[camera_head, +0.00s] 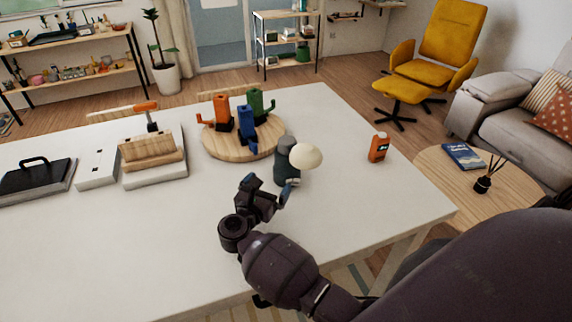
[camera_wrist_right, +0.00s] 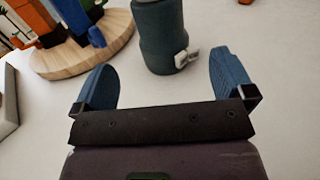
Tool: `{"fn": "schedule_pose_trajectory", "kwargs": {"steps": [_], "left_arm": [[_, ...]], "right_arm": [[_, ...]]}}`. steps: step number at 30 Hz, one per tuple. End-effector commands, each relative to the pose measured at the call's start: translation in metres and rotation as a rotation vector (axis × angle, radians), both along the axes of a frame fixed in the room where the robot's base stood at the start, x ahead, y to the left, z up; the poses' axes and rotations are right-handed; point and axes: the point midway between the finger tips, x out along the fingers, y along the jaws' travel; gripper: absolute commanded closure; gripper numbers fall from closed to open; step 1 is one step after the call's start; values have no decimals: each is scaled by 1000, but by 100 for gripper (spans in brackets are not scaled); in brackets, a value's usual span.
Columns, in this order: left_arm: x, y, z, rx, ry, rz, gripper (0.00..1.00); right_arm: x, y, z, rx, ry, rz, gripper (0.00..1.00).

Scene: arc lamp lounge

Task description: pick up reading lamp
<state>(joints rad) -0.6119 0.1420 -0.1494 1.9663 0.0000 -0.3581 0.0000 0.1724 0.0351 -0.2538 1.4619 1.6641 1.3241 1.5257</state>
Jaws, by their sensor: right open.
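The reading lamp appears to be the dark grey-green cylinder (camera_head: 281,168) with a cream ball-shaped head at its upper right. It stands upright on the white table (camera_head: 345,215). In the right wrist view its dark body (camera_wrist_right: 160,38) stands just beyond and between the blue fingertips, with a small light tab low on its side; its head is out of that view. My right gripper (camera_head: 268,190) is open and empty on the near side of the lamp, its fingers pointing towards it. The wrist view shows the spread fingers (camera_wrist_right: 163,78) too. My left gripper is not in view.
A round wooden board (camera_head: 213,147) with orange, blue and green pieces sits just behind and left of the lamp. An orange box (camera_head: 378,148) stands to the right. A wooden block on a white base (camera_head: 158,176) and a black-handled case (camera_head: 35,180) lie left. The table's near-left area is clear.

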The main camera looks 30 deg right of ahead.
Motion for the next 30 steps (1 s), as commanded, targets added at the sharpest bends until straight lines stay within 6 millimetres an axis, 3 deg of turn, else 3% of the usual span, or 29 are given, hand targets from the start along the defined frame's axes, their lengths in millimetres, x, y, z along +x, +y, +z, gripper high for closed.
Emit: {"fn": "schedule_pose_trajectory", "kwargs": {"steps": [9,17,30], "left_arm": [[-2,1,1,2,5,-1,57],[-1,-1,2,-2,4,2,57],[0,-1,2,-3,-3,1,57]], "right_arm": [[22,-35,2,-3,-7,3,0],[31,-50,1,-1,-6,2,0],[56,-91,1,-3,-5,3,0]]}}
